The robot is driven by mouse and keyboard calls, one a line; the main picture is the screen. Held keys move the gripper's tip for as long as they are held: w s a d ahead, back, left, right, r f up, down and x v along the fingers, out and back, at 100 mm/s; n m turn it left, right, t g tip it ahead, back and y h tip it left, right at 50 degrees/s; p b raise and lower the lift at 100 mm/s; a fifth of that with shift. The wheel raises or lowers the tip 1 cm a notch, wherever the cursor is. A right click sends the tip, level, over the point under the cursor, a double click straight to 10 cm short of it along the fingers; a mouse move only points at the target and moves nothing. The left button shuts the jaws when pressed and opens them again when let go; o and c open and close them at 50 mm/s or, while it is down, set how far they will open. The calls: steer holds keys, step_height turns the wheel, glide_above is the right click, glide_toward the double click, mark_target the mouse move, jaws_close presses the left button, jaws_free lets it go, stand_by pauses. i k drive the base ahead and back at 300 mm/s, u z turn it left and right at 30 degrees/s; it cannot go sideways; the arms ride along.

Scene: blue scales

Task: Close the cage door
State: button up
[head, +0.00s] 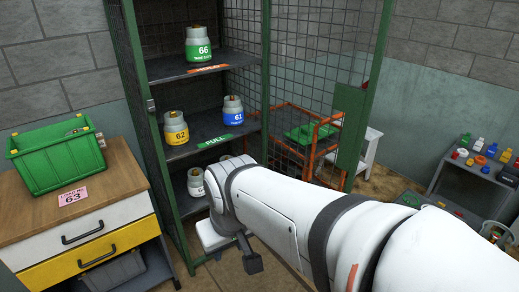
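The cage (128,75) is a tall green-framed mesh locker. Its front is open and its shelves show. The cage door (349,112) is a mesh panel in a green frame with a solid green plate near its outer edge. It stands swung open to the right of the cage opening. My white arm reaches in from the lower right and hides the door's lower part. My gripper (232,256) is low in front of the cage opening, left of the door and apart from its visible part. Its fingers are partly hidden, and I cannot tell whether they are open.
Numbered canisters (198,45) stand on the cage shelves. A wooden-topped drawer cabinet (100,195) with a green crate (57,157) is at left. An orange-framed cart (325,128) shows behind the door mesh. A grey shelf unit (462,185) with small bottles stands at right.

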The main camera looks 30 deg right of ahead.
mark_target(357, 104)
steer(key=z, duration=2.45)
steer(key=i, duration=3.35)
steer(key=u, duration=1.05)
steer(key=k, duration=0.15)
steer(key=u, duration=2.6)
